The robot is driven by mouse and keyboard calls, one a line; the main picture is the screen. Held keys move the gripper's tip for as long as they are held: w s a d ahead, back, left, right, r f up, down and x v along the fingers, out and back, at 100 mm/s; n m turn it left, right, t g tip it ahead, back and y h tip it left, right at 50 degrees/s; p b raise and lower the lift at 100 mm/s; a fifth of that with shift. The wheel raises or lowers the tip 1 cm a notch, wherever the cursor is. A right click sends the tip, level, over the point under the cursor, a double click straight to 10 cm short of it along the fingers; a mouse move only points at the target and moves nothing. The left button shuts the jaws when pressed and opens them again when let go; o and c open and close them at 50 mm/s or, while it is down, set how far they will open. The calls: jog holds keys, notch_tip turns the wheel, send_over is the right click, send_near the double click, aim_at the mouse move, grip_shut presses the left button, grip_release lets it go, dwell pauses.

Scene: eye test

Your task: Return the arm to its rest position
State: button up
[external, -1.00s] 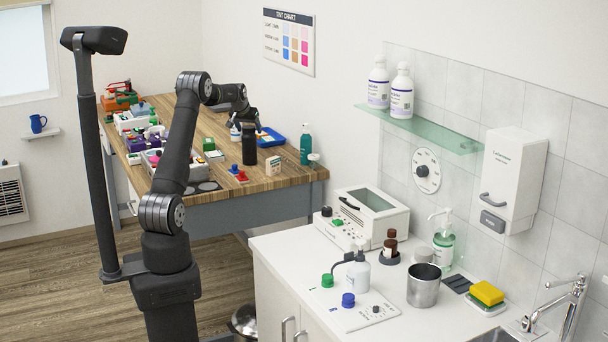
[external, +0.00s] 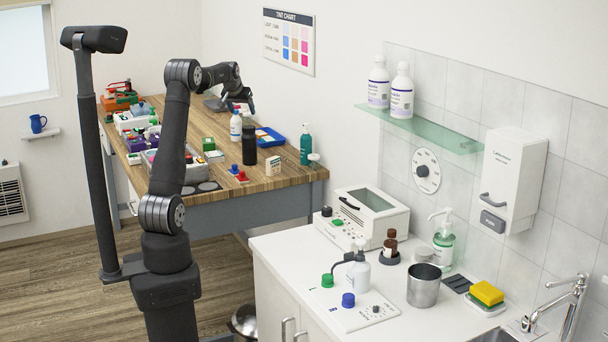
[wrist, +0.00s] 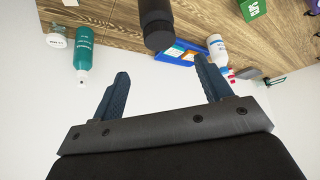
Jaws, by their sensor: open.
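My arm rises from its base beside the wooden table (external: 215,182) and bends over toward the back wall. My gripper (external: 247,106) hangs above the far part of the table, near the wall. In the wrist view my gripper (wrist: 162,67) has its two dark blue fingers wide apart with nothing between them. The fingers appear clear of the objects. Part of the gripper is hard to make out in the external view.
Near the gripper stand a white bottle (external: 235,126), black bottle (external: 249,146), blue tray (external: 269,138) and teal bottle (external: 305,145). Bins and boxes crowd the table's left side. The white counter (external: 405,325) on the right holds a sink and bottles.

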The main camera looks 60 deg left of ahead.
aim_at(249, 127)
jog(key=x, duration=1.1)
jog(key=shift+w+a+f, duration=0.1)
jog(key=shift+w+f, duration=0.05)
jog(key=shift+f, duration=0.15)
jog(key=shift+w+a+r, duration=0.15)
jog(key=shift+a, duration=0.05)
jog(key=shift+d+r, duration=0.1)
jog(key=shift+r, duration=1.65)
jog(key=shift+f, duration=0.1)
